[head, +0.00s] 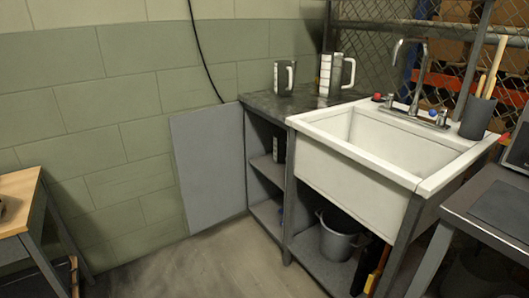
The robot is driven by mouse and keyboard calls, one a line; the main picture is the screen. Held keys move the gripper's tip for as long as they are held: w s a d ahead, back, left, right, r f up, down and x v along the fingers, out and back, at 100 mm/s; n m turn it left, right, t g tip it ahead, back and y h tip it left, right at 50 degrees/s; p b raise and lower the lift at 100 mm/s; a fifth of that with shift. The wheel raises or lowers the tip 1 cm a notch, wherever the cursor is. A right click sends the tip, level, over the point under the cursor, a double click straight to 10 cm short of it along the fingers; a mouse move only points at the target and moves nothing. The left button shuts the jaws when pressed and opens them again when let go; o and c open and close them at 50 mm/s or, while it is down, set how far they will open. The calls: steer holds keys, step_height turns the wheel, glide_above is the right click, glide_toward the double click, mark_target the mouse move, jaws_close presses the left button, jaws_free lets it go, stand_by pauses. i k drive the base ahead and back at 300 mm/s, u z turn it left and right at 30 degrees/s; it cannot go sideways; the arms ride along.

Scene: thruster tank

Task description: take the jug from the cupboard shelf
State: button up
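The cupboard (290,192) stands under a dark worktop beside the sink, and its grey door (209,157) is swung open to the left against the wall. Inside, on the upper shelf (268,172), stands a dark item with a pale marked strip (279,146), partly hidden by the cupboard's front post. It looks like a jug, but its handle does not show. Two grey jugs with handles stand on the worktop: a shorter one (281,78) and a taller one (326,76). My gripper is not in view.
A white sink (368,158) with a tap adjoins the cupboard on the right. A grey bucket (338,238) stands below it. A wooden-topped table (18,186) is at left, a dark table (485,208) at right. The floor before the cupboard is clear.

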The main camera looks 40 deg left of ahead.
mark_target(284, 150)
steer(key=z, duration=0.25)
steer(key=k, duration=0.15)
steer(key=u, duration=1.95)
steer(key=i, duration=1.7)
steer(key=u, duration=0.15)
steer(key=k, duration=0.5)
